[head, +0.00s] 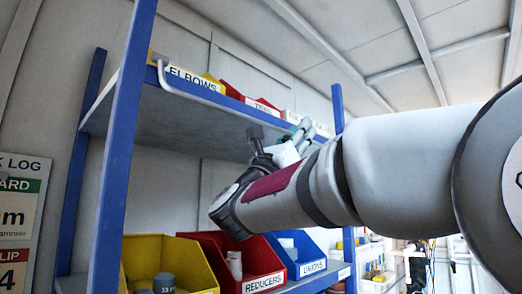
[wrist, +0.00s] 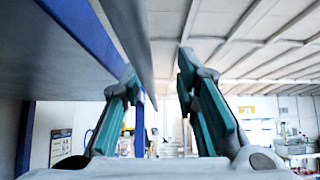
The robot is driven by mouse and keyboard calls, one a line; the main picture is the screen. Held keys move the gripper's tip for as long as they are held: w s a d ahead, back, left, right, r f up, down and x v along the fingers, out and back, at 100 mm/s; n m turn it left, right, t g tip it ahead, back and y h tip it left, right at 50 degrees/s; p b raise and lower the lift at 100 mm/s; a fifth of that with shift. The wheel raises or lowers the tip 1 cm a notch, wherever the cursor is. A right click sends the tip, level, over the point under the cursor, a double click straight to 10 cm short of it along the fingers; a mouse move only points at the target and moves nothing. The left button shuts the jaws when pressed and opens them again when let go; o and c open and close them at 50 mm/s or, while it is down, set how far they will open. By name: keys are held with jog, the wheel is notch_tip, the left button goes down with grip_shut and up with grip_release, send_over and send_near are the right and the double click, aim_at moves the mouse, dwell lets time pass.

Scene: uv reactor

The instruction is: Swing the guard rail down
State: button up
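The guard rail (head: 215,102) is a pale bar with a bent near end. It runs along the front edge of the upper blue shelf in the head view. My gripper (head: 300,134) is raised at the far part of this rail, its teal fingers partly hidden by my own wrist. In the wrist view, my gripper (wrist: 158,68) is open, with the two fingertips apart. A long grey bar, which looks like the guard rail (wrist: 130,35), runs into the gap between the fingers, nearer the left one. I cannot tell whether either finger touches it.
The upper shelf (head: 180,112) holds labelled bins, including an elbows bin (head: 194,80). Below are a yellow bin (head: 165,255), a red reducers bin (head: 245,270) and a blue unions bin (head: 305,258). A blue upright (head: 120,150) stands at the left. Open room lies right of the shelf.

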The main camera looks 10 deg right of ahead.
jog(key=shift+c, duration=0.5)
grip_shut()
jog(key=shift+s+d+f+n+t+y+b, duration=0.1)
jog(key=shift+n+t+y+b, duration=0.35)
jog(key=shift+b, duration=0.35)
jog(key=shift+s+d+n+t+y+b, duration=0.1)
jog(key=shift+n+t+y+b, duration=0.25)
jog(key=shift+n+t+b, duration=0.3)
notch_tip(320, 180, up, 7)
jog(key=s+d+n+t+y+p, duration=0.1)
jog(key=s+n+t+y+p, duration=0.1)
jog(key=n+y+p, duration=1.2)
jog(key=n+t+y, duration=0.1)
jog(key=n+y, duration=0.1)
jog(key=n, duration=0.5)
jog(key=shift+s+d+y, duration=0.15)
jog(key=shift+d+y, duration=0.1)
jog(key=shift+y, duration=0.05)
jog(key=shift+w+n+p, duration=0.2)
jog(key=shift+n+p, duration=0.3)
jog(key=shift+p, duration=0.2)
